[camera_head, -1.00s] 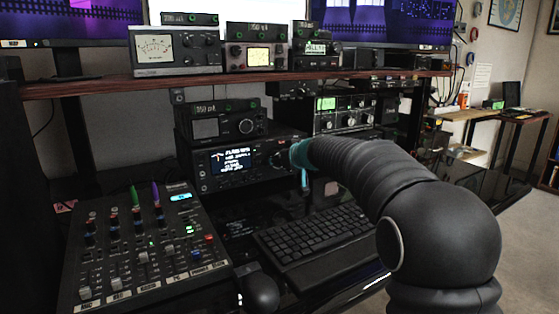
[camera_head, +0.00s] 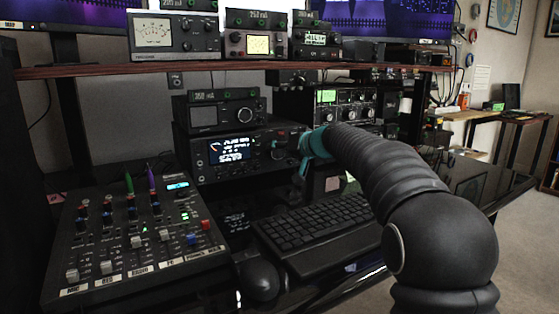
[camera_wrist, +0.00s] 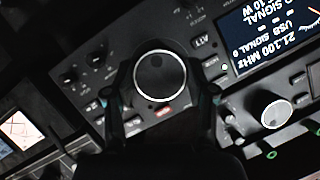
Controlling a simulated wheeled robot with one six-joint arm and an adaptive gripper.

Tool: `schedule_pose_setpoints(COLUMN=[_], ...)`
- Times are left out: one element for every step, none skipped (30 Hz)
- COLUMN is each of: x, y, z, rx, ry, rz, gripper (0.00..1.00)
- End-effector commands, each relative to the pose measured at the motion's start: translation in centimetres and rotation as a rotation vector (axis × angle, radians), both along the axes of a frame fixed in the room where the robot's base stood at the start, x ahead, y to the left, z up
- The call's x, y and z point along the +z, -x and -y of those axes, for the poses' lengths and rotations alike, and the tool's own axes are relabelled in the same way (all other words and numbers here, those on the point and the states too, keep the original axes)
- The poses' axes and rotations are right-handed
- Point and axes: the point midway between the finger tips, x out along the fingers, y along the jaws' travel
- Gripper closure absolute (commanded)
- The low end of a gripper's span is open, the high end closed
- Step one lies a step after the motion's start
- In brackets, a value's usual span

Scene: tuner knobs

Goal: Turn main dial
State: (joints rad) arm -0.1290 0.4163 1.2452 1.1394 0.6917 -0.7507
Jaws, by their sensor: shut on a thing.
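The radio's main dial (camera_wrist: 160,76), a round black knob with a silver ring, is in the upper middle of the wrist view. The dark fingers of my gripper (camera_wrist: 162,90) lie on both sides of it, shut on it. In the head view my teal gripper (camera_head: 312,146) is at the right end of the radio's front and hides most of the dial. The radio (camera_head: 240,178) has a lit display (camera_head: 230,150). In the wrist view the display (camera_wrist: 275,35) appears turned over and reads 21.100 MHz.
A smaller radio (camera_head: 222,117) stands on top of the radio. A keyboard (camera_head: 318,230) and a mouse (camera_head: 259,279) lie in front. A mixer (camera_head: 135,240) is at the left. A wooden shelf (camera_head: 230,67) with several meters runs above.

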Motion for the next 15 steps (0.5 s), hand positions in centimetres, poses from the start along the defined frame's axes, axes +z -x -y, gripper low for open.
schedule_pose_setpoints(x=[-0.5,-0.47,-0.51,-0.52,-0.52,-0.53,-0.55,-0.58,-0.56,-0.54,-0.54,-0.54,-0.58,-0.58,-0.61], y=[-0.1,-0.11,-0.1,-0.13,-0.13,-0.13,-0.16,-0.15,-0.15,-0.16,-0.16,-0.16,-0.17,-0.17,-0.17], z=[0.15,0.19,0.18,0.18,0.18,0.16,0.18,0.19,0.2,0.24,0.25,0.25,0.26,0.26,0.25], rx=[-0.001,-0.002,-0.002,-0.002,-0.002,-0.001,-0.002,-0.001,-0.001,-0.002,-0.002,-0.001,-0.002,-0.002,-0.001], ry=[-0.038,-0.062,-0.093,-0.118,-0.141,-0.172,-0.197,-0.219,-0.251,-0.275,-0.298,-0.33,-0.354,-0.378,-0.408], rz=[-0.024,-0.039,-0.061,-0.078,-0.093,-0.115,-0.131,-0.147,-0.169,-0.184,-0.2,-0.221,-0.238,-0.254,-0.275], gripper=[0.79,0.79,0.79,0.79,0.79,0.79,0.79,0.79,0.79,0.79,0.79,0.79,0.79,0.79,0.79])
